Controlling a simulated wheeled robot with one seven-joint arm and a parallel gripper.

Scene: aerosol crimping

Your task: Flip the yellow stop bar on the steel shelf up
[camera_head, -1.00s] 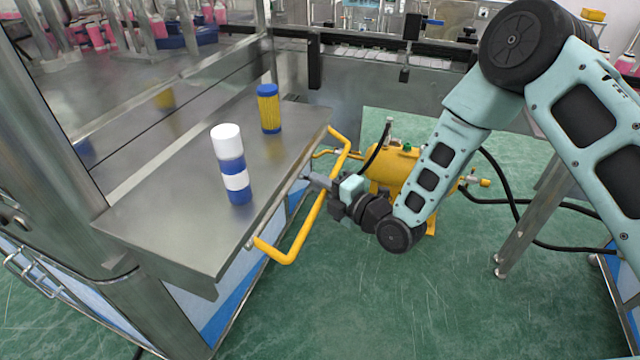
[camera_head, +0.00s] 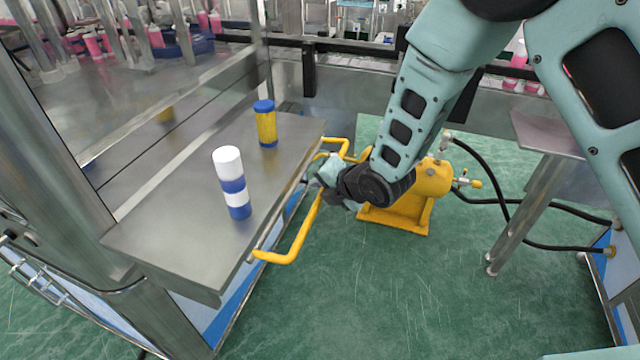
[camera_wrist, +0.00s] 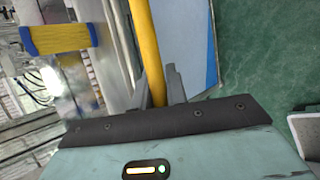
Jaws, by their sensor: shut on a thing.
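The yellow stop bar (camera_head: 297,238) is a bent tube along the right edge of the steel shelf (camera_head: 170,250). In the head view it hangs out past the shelf edge, low and to the right. My gripper (camera_head: 322,180) is at the bar's long side, between its two bends. In the wrist view the bar (camera_wrist: 147,45) runs down between the fingers of my gripper (camera_wrist: 158,88), which are shut on it. The exact contact is partly hidden by the gripper body.
A white-and-blue can (camera_head: 232,183) and a yellow can with a blue cap (camera_head: 265,124) stand upright on the shelf. A yellow tank (camera_head: 425,180) with black hoses stands on the green floor behind my arm. A steel-legged table (camera_head: 535,190) is at right.

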